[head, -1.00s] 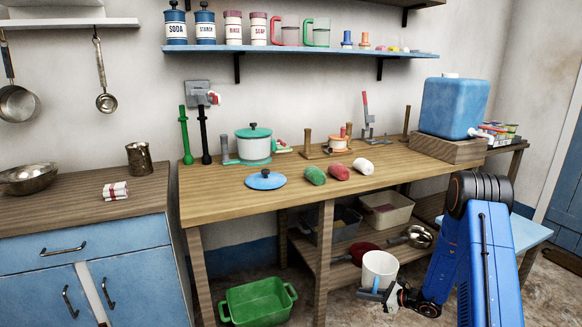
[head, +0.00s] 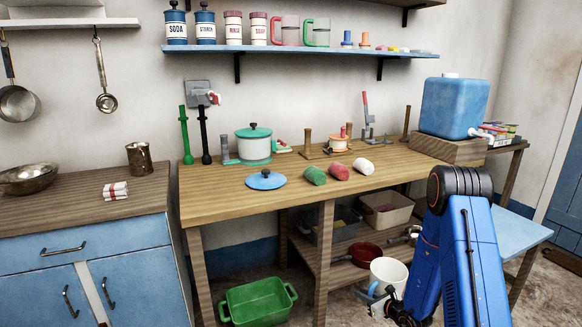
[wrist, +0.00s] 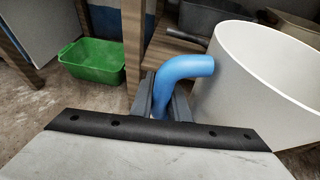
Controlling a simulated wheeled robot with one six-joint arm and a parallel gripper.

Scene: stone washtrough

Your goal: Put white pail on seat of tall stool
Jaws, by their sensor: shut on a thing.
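The white pail (head: 396,268) has a blue handle (wrist: 190,67) on its side. It stands out in front of the lower shelf, low at the right in the head view, and its white wall (wrist: 250,85) fills the right of the wrist view. My gripper (wrist: 162,100) is shut on the blue handle, with the pail upright beside it. A light-blue flat top (head: 522,234) on a wooden leg, seemingly the tall stool's seat, is at the right behind my arm. My arm hides part of it, and its visible part looks bare.
The wooden workbench (head: 220,203) with its lower shelf is close behind the pail. A red pan (head: 366,252) lies on that shelf. A green tub (head: 258,302) is on the floor to the left. A blue water container (head: 455,107) stands on the bench's right end.

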